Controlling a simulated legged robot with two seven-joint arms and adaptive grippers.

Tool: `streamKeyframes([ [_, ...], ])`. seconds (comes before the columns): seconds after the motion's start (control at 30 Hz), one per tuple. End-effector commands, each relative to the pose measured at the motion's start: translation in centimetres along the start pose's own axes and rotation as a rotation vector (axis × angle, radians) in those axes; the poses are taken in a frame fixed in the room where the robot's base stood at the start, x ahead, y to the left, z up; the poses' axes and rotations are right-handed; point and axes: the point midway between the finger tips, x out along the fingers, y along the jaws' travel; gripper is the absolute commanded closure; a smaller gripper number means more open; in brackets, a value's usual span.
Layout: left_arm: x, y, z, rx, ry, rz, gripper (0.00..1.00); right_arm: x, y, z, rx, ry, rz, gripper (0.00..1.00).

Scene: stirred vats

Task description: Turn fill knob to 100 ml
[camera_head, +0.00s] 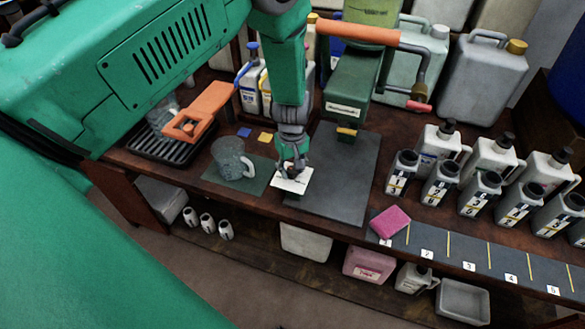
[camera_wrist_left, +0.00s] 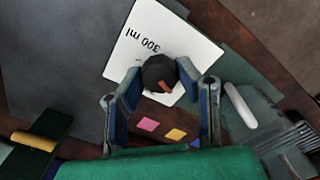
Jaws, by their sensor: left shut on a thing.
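The fill knob (camera_wrist_left: 158,70) is dark and round with an orange pointer mark, on a white dial plate (camera_wrist_left: 150,30). The plate reads "300 ml" at its upper left in the wrist view; other markings are hidden by the knob and fingers. The orange mark slants toward the lower right there, away from that label. My left gripper (camera_wrist_left: 163,92) has its blue fingers on either side of the knob and is shut on it. In the head view my left gripper (camera_head: 292,168) reaches down onto the white plate (camera_head: 290,184). My right gripper is not in view.
A clear jug (camera_head: 232,160) stands on a green mat left of the plate. A dark flat panel (camera_head: 335,190) lies to the right, with a green machine (camera_head: 350,90) behind it. Numbered bottles (camera_head: 440,180) and a pink sponge (camera_head: 390,221) are further right.

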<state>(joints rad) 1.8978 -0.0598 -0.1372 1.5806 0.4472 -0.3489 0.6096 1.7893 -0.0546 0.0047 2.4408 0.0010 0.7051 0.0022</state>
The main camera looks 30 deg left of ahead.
Motion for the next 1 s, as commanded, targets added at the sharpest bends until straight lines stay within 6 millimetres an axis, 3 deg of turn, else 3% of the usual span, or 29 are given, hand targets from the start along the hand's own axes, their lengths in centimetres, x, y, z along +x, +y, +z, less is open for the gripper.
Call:
streamKeyframes([
  [0.47, -0.3, 0.5, -0.2, -0.018, 0.007, 0.010, 0.99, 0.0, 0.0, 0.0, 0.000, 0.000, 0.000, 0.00],
  [0.5, -0.3, 0.5, -0.2, -0.018, 0.007, 0.010, 0.67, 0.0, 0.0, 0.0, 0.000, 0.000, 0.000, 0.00],
  [0.57, -0.2, 0.4, -0.2, -0.017, 0.006, 0.009, 0.51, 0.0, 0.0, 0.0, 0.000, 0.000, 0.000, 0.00],
  [0.87, -0.1, 0.2, 0.0, -0.016, 0.001, 0.003, 0.51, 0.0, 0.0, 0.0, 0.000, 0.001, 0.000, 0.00],
  [1.0, -1.1, 0.2, -0.1, -0.016, 0.002, 0.004, 0.51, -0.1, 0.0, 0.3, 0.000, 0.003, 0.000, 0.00],
])
